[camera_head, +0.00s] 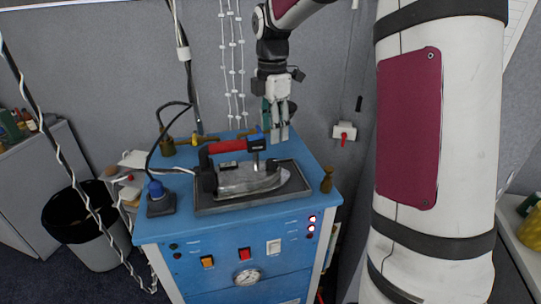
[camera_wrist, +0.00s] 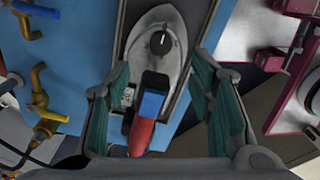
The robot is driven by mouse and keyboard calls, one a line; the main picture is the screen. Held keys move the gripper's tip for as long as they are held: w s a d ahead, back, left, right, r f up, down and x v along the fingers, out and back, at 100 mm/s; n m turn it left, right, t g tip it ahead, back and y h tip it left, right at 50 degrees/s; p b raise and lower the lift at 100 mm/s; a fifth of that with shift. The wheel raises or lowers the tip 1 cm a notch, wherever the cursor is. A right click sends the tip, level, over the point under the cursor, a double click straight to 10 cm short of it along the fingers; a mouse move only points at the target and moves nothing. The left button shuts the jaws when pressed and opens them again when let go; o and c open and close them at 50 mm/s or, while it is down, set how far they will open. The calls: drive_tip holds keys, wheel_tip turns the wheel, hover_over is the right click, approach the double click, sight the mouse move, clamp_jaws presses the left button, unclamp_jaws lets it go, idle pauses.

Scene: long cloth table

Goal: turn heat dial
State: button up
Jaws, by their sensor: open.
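A steam iron (camera_head: 250,182) with a red and black handle (camera_head: 226,147) lies on a grey tray (camera_head: 205,208) on the blue cabinet top. A round black dial (camera_wrist: 160,43) with a white mark sits on the iron's metal body towards its nose. The dial also shows as a small dark knob in the head view (camera_head: 272,165). My gripper (camera_head: 279,134) is above and behind the nose half of the iron, pointing down. In the wrist view its teal-padded fingers (camera_wrist: 159,72) are open and empty, with the iron's blue and red handle end between them; the dial lies beyond their tips.
A blue-topped knob on a dark box (camera_head: 160,200) stands left of the tray. Brass valves with yellow and blue handles (camera_head: 205,140) line the back. A small brass fitting (camera_head: 327,180) stands at the right edge. A red-levered wall valve (camera_head: 344,133) is behind right.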

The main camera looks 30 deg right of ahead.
sight(272, 161)
wheel_tip(272, 161, down, 10)
drive_tip(key=shift+s+r+p, duration=0.1)
drive_tip(key=shift+r+p, duration=0.15)
drive_tip(key=shift+p, duration=0.2)
clamp_jaws()
